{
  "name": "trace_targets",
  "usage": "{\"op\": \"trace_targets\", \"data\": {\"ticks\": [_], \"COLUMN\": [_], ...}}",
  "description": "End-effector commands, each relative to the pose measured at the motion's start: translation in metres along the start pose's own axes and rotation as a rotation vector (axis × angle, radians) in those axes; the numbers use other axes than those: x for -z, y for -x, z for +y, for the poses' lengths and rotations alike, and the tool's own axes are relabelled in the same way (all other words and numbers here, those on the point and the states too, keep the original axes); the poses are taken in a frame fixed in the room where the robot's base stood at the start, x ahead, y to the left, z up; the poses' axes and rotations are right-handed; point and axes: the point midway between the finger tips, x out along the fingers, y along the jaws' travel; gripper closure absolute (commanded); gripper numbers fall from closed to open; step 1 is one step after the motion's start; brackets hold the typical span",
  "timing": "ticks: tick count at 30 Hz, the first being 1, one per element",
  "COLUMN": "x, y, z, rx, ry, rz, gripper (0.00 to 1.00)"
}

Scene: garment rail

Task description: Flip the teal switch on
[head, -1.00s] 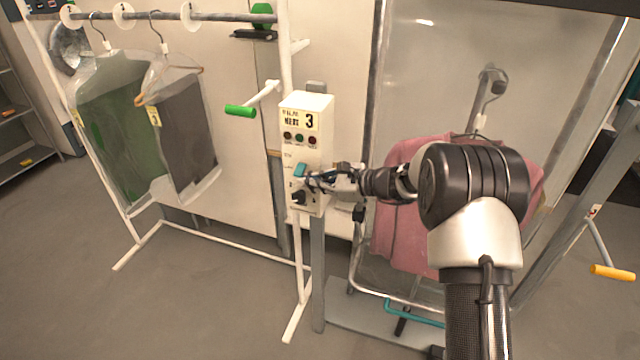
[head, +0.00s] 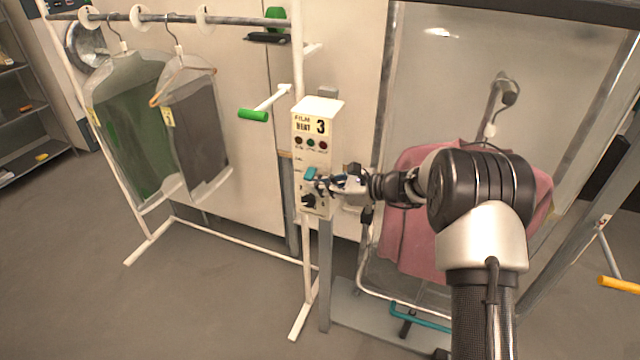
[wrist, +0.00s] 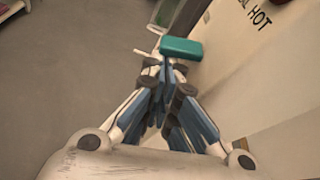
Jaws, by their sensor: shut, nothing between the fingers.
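The teal switch (head: 310,173) is on the front of a white control box (head: 318,112) marked "FILM HEAT 3", above a black knob (head: 309,201). In the wrist view the teal switch (wrist: 182,47) sits just beyond my fingertips. My gripper (head: 318,184) is shut and empty, with its tips at the box front, close to and a little below the switch. It also shows in the wrist view (wrist: 165,75), fingers together. I cannot tell whether the tips touch the switch. Part of the box front is hidden by my gripper.
A rail (head: 170,17) with bagged garments (head: 137,110) stands left. A green-ended handle (head: 253,115) juts out beside the box. A pink garment (head: 405,225) hangs behind my arm on the right. A yellow-ended handle (head: 619,285) is at far right. Floor is clear at front left.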

Motion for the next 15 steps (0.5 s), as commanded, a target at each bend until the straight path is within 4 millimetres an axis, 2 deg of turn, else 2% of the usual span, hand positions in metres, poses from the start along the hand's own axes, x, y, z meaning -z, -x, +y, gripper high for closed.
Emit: {"op": "trace_targets", "data": {"ticks": [15], "x": [-0.016], "y": [0.006], "z": [0.005], "rx": [-0.11], "ry": [-0.313], "rz": [0.001], "gripper": [1.0]}}
